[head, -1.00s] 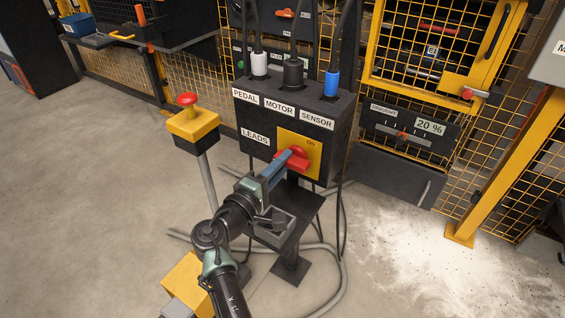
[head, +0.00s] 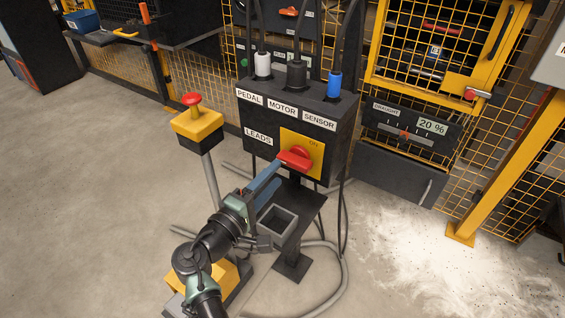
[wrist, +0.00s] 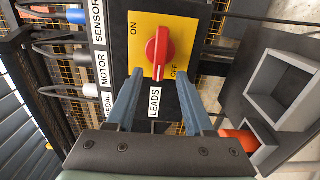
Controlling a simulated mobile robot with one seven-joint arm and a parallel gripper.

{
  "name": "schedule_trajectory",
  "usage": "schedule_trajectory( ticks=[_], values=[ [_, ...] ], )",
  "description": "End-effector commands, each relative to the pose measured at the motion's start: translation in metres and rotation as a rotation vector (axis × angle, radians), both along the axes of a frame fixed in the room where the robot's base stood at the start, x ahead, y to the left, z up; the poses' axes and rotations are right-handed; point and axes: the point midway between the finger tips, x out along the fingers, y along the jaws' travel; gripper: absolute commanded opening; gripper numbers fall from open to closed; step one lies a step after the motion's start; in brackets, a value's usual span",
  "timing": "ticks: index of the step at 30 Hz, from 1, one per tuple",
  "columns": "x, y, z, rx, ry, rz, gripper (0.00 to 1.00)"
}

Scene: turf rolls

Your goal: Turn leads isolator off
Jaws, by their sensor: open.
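The leads isolator is a red rotary knob (head: 295,158) on a yellow plate (head: 315,145), on the front of a dark box. ON is printed at the plate's upper right in the head view. In the wrist view the knob (wrist: 158,53) lies lengthwise up and down, turned sideways in that picture, with ON at upper left and OFF at lower right. In the head view it lies roughly level. My gripper (head: 277,174) is open and empty, just short of the knob at its lower left. Its blue fingers (wrist: 159,80) stand apart with the LEADS label between them.
Cables with white, black and blue plugs (head: 334,85) rise from the box top. A grey open tray (head: 262,222) sits on a dark shelf below the box. A red mushroom button on a yellow post head (head: 196,125) stands left. Yellow mesh fencing lies behind.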

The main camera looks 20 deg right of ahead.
Motion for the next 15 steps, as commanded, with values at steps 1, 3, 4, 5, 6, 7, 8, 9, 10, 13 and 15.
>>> schedule_trajectory(
  ticks=[1, 3, 4, 5, 6, 7, 8, 9, 10, 13, 15],
  values=[
    [-0.007, 0.011, 0.002, 0.0, 0.002, 0.004, 0.53],
    [-0.017, 0.023, 0.002, 0.0, 0.002, 0.003, 0.53],
    [-0.021, 0.028, 0.002, 0.0, 0.001, 0.004, 0.53],
    [-0.025, 0.033, 0.001, 0.0, 0.003, 0.003, 0.53],
    [-0.029, 0.038, 0.001, 0.0, 0.001, 0.003, 0.53],
    [-0.032, 0.042, 0.001, 0.0, 0.001, 0.002, 0.53],
    [-0.035, 0.045, 0.001, 0.0, 0.002, 0.001, 0.53],
    [-0.038, 0.05, 0.001, -0.001, 0.002, 0.002, 0.53],
    [-0.04, 0.052, 0.001, -0.001, 0.002, 0.002, 0.53],
    [-0.045, 0.058, 0.0, -0.001, 0.001, 0.001, 0.53],
    [-0.047, 0.06, 0.0, -0.001, 0.001, 0.0, 0.53]
  ],
)
